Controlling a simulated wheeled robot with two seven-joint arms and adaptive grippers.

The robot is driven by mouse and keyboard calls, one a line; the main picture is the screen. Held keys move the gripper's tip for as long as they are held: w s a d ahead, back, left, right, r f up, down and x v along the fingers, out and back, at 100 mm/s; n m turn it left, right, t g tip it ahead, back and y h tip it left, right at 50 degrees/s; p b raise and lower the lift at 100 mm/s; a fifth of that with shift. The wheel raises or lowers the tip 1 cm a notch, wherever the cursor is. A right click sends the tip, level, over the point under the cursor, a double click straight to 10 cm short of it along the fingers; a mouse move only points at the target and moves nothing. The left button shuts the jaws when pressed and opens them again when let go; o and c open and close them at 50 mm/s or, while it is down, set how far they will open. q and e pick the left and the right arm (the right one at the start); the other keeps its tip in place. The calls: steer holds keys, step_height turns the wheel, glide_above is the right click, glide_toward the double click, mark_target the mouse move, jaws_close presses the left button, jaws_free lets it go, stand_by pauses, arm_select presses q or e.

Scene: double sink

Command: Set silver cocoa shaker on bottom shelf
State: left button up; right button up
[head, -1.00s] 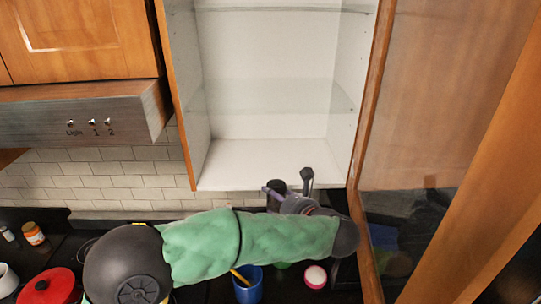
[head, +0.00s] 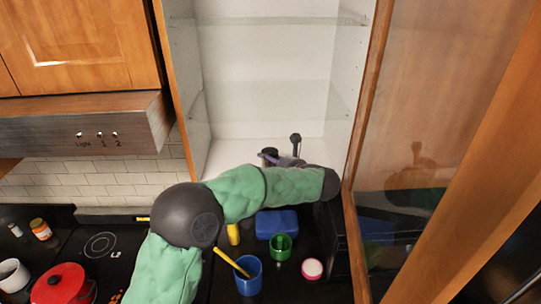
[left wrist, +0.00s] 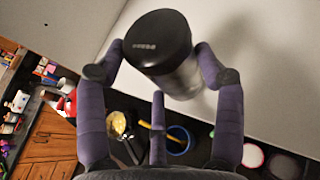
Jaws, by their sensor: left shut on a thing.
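The cocoa shaker, with a black lid and silver body (left wrist: 186,74), is between the purple fingers of my left gripper (left wrist: 160,72) in the left wrist view. The gripper is shut on it. In the head view my left gripper (head: 283,155) is at the opening of the cabinet, in front of the white bottom shelf (head: 232,152). The shaker's dark lid (head: 268,153) shows there; its body is mostly hidden. I cannot tell whether it touches the shelf. My right gripper is not in view.
The bottom shelf looks empty, with glass shelves (head: 265,88) above. The open glass door (head: 410,130) stands close to the right of my arm.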

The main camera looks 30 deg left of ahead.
arm_select(q)
steer(key=shift+w+a, duration=0.3)
steer(key=shift+w, duration=0.25)
steer(key=w+a, duration=0.1)
steer(key=w+a+p, duration=0.1)
steer(key=w, duration=0.1)
steer(key=shift+r+p, duration=0.1)
steer(key=shift+p, duration=0.2)
steer(key=shift+w+f, duration=0.1)
steer(key=shift+f, duration=0.45)
steer(key=shift+f+p, duration=0.25)
steer(key=shift+p, duration=0.1)
steer(key=shift+d, duration=0.1)
steer(key=shift+f, duration=0.1)
